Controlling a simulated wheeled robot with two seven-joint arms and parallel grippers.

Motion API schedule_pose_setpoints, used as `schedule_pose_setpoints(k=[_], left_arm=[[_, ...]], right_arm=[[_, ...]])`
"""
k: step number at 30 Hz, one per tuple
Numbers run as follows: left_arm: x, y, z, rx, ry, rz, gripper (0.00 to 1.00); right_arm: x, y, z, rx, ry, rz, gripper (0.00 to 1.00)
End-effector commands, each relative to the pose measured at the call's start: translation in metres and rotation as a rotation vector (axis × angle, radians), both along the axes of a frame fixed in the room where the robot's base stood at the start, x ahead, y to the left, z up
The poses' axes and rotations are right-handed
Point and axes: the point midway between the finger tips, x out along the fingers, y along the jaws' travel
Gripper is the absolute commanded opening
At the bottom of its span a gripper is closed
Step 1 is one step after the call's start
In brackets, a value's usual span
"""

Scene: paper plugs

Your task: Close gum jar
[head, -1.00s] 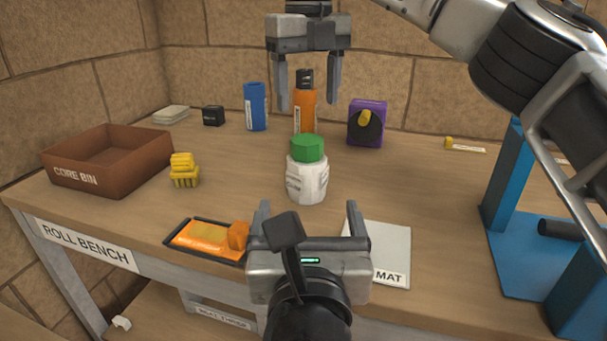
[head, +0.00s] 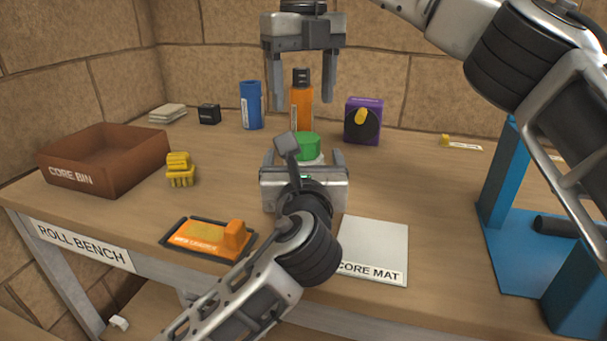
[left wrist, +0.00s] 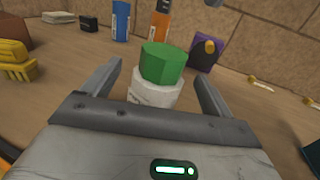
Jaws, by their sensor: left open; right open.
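The gum jar is a white jar (left wrist: 150,96) with a green lid (head: 306,147) on top, upright on the bench. My left gripper (head: 304,160) is open, with its fingers on either side of the jar. In the left wrist view the jar and its green lid (left wrist: 163,63) stand between the spread fingertips, with gaps on both sides. In the head view the left gripper hides most of the jar's body. My right gripper (head: 304,98) is open and empty, pointing down above and behind the jar. I cannot tell whether the lid is seated tightly.
An orange bottle (head: 301,118), blue cylinder (head: 252,105) and purple box (head: 357,136) stand behind the jar. A brown core bin (head: 85,182), yellow piece (head: 181,172) and orange tool (head: 205,240) are left. The core mat (head: 378,245) and blue stand (head: 500,170) are right.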

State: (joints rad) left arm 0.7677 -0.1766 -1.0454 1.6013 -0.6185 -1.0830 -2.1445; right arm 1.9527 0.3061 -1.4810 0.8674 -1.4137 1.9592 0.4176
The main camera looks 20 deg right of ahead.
Motion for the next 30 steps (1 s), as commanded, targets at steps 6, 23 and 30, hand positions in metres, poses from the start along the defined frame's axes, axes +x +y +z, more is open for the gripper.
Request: schedule_pose_setpoints(k=[6,23,30], left_arm=[[0.018,-0.006,0.0,-0.001,0.0,0.0,0.86],[0.02,-0.006,0.0,-0.001,0.0,0.0,0.27],[0.02,-0.006,0.0,0.0,0.001,0.0,0.0]], right_arm=[[0.0,0.0,0.0,0.0,0.0,0.0,0.66],[0.0,0.0,0.0,0.0,0.0,0.0,0.66],[0.0,0.0,0.0,0.0,0.0,0.091,0.66]])
